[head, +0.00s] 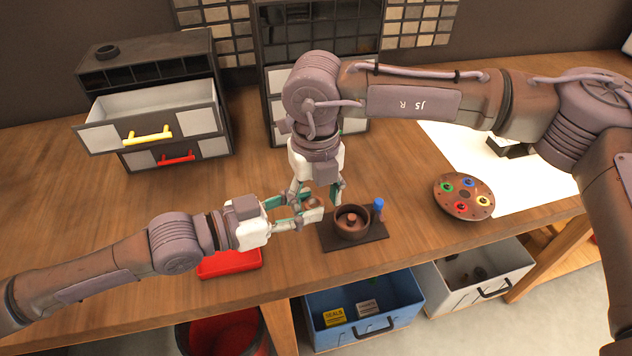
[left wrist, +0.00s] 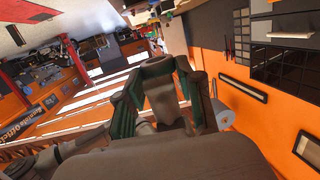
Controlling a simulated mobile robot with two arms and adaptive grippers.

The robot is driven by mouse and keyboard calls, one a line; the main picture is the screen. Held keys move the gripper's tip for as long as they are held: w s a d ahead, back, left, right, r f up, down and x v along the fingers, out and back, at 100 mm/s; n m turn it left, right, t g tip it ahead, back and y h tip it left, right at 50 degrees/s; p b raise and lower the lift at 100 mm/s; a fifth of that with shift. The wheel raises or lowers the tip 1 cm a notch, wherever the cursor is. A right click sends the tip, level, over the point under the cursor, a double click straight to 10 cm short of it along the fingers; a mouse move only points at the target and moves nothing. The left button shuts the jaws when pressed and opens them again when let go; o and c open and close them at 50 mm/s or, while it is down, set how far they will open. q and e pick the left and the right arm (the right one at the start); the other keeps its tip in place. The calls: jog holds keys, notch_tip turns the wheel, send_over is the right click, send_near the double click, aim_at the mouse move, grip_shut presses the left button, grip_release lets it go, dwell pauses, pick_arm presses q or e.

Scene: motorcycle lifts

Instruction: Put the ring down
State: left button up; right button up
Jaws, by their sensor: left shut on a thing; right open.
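My left gripper (head: 312,208) is low over the bench, left of the brown cup, and shut on a small brownish ring (head: 314,202). The ring is partly hidden by the fingers. In the left wrist view the ring (left wrist: 157,64) shows between the tips of the teal fingers. My right gripper (head: 318,194) points down from above, open, with its fingers on either side of the left fingertips and the ring. I cannot tell whether it touches the ring. The brown cup (head: 340,228) stands on a dark base plate (head: 372,233) with a blue peg (head: 378,205).
A round brown plate (head: 465,210) with coloured rings lies right, near a white sheet (head: 540,185). A red tray (head: 230,265) sits below my left arm. A drawer cabinet (head: 150,85) has an open top drawer. Blue (head: 400,290) and white bins hang below the front edge.

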jog(key=shift+f, duration=0.15)
jog(key=c, duration=1.1)
pick_arm(q)
jog(key=o, duration=1.2)
pick_arm(e)
jog(key=shift+c, duration=0.2)
pick_arm(q)
jog(key=shift+o, duration=0.2)
jog(key=shift+a, duration=0.1)
